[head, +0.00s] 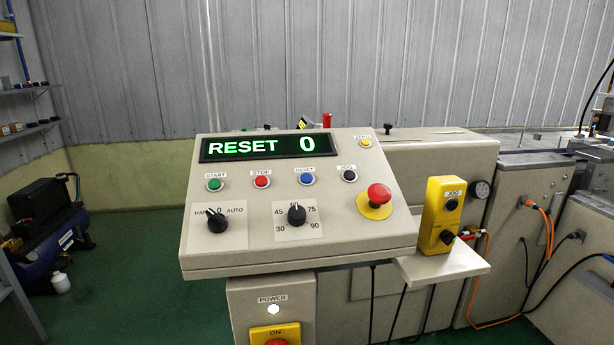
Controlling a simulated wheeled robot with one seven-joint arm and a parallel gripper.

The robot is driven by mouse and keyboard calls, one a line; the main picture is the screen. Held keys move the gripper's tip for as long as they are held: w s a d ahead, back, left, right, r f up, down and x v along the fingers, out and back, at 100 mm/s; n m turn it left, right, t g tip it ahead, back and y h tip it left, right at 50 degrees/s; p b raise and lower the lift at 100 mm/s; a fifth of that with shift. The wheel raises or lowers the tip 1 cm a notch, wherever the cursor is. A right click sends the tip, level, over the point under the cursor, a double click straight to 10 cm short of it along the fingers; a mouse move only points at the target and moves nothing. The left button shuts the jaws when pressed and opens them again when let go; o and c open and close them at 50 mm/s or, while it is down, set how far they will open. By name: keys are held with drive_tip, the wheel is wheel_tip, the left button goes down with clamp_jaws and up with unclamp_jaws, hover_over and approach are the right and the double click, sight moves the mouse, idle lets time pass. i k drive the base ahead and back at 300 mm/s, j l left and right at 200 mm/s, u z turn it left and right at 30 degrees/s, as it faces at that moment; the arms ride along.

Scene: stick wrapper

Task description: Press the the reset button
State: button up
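The reset button (306,179) is a blue round button under a RESET label on the sloped beige control panel (350,228). It sits in a row between the red STOP button (261,181) and the black JOG button (349,175). The green START button (214,184) is at the row's left end. The display (265,146) above reads "RESET 0" in green. Nothing covers the reset button. My gripper is not in view.
A red emergency-stop knob (378,195) stands out at the panel's right. Two rotary knobs, the left one (216,220) and the right one (296,214), sit below the buttons. A yellow JOG box (440,215) stands on a side shelf (447,264). Green floor (130,285) is open at left.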

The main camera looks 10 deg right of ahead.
sight(306, 178)
drive_tip(key=j+u, duration=0.1)
drive_tip(key=j, duration=0.4)
drive_tip(key=i+j+u, duration=0.15)
drive_tip(key=j, duration=0.4)
drive_tip(key=j+u, duration=0.1)
drive_tip(key=j, duration=0.4)
drive_tip(key=i+j+u, duration=0.1)
drive_tip(key=j, duration=0.4)
drive_tip(key=i, duration=0.05)
